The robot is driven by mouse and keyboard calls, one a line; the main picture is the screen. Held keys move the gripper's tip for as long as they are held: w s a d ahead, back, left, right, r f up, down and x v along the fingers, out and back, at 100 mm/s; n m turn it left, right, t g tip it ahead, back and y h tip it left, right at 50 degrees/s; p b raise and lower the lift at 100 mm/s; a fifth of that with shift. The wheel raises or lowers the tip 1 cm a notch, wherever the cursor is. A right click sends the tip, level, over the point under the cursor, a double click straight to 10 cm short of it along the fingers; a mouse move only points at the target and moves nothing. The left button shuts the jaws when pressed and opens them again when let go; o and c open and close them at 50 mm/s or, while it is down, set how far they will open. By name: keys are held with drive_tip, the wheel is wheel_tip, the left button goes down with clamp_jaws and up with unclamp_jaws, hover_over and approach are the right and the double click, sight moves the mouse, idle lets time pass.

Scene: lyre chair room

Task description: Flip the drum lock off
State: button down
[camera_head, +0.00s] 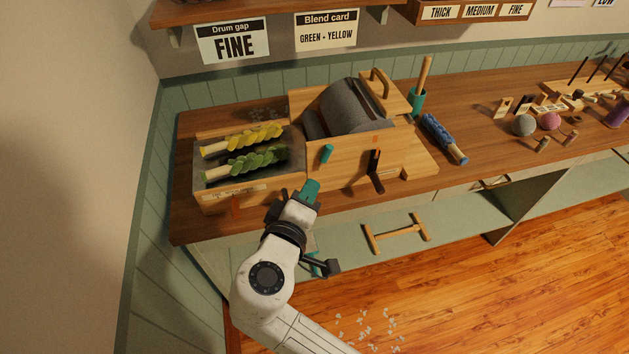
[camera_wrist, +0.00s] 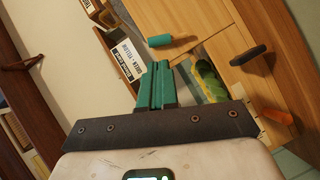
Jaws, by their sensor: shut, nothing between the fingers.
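The wooden drum machine with a grey drum (camera_head: 352,106) stands on the bench. Its front carries a teal handle (camera_head: 327,153), a black crank-like part (camera_head: 376,172) and an orange tab (camera_head: 236,205) at the left; no label shows which is the drum lock. My gripper (camera_head: 311,186) is shut and empty, in front of the machine, below and left of the teal handle in the head view. In the wrist view my teal fingers (camera_wrist: 155,75) are together, with a teal handle (camera_wrist: 160,40), a black handle (camera_wrist: 249,55) and an orange piece (camera_wrist: 277,116) beyond them. Contact is not visible.
A tray (camera_head: 199,173) holds yellow (camera_head: 243,138) and green (camera_head: 245,161) fibre twists, left of the drum. The bench front edge and an open shelf lie below.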

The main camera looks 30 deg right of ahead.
drive_tip(key=shift+v, duration=2.2)
